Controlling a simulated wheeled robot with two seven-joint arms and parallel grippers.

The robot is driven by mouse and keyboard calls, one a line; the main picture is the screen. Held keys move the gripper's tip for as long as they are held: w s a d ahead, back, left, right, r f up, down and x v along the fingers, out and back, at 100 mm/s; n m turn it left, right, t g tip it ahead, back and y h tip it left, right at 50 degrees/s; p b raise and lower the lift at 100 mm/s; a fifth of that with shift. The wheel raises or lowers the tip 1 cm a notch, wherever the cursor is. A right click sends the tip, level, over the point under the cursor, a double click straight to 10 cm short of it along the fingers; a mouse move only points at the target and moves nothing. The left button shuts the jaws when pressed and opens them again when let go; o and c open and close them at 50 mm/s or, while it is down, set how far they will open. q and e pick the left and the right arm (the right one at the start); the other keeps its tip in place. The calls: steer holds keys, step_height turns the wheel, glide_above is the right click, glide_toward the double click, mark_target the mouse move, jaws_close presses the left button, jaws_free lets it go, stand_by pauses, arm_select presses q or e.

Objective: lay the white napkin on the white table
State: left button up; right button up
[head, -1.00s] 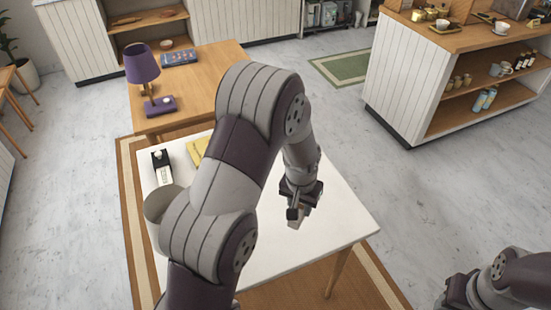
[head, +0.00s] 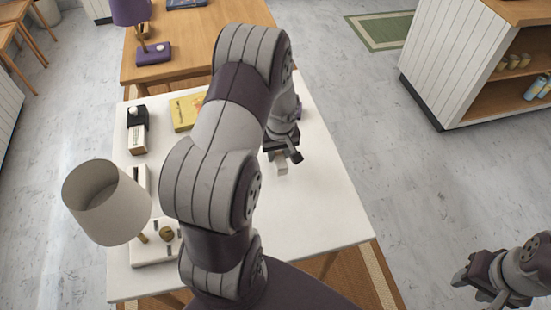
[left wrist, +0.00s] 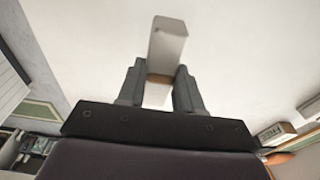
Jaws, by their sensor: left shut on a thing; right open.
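The white table (head: 325,215) stands below and in front of me. My left gripper (head: 281,158) is shut on a small white, block-like thing that I take for the white napkin (head: 282,168). In the left wrist view the napkin (left wrist: 167,40) sticks out between the two fingers of my left gripper (left wrist: 160,82), against a plain pale surface. I cannot tell whether it touches the table. My left arm covers part of the table's middle. My right gripper (head: 470,284) is open and empty at the lower right, beyond the table's edge.
On the table's left side are a lamp with a pale shade (head: 104,202), a white board with knobs (head: 155,245), a black-and-white device (head: 137,130) and a yellow book (head: 187,110). The table's right part is clear. A wooden table (head: 190,45) adjoins behind.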

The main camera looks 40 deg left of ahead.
mark_target(278, 155)
arm_select(q)
steer(key=shift+s+f, duration=0.1)
steer(key=shift+f, duration=2.1)
steer(key=o, duration=1)
steer(key=shift+r, duration=0.15)
steer(key=shift+r, duration=0.35)
steer(key=shift+m, duration=0.3)
steer(key=r, duration=0.4)
steer(key=d+r, duration=0.1)
steer(key=r, duration=0.3)
steer(key=s+d+r, duration=0.1)
steer(key=r, duration=0.2)
steer(key=shift+r, duration=0.4)
steer(key=s+d+r+m+h, duration=0.1)
steer(key=s+d+r+m, duration=0.3)
steer(key=s+d+m, duration=0.5)
steer(key=d, duration=0.4)
steer(key=shift+m+t, duration=0.3)
steer(key=shift+m, duration=0.1)
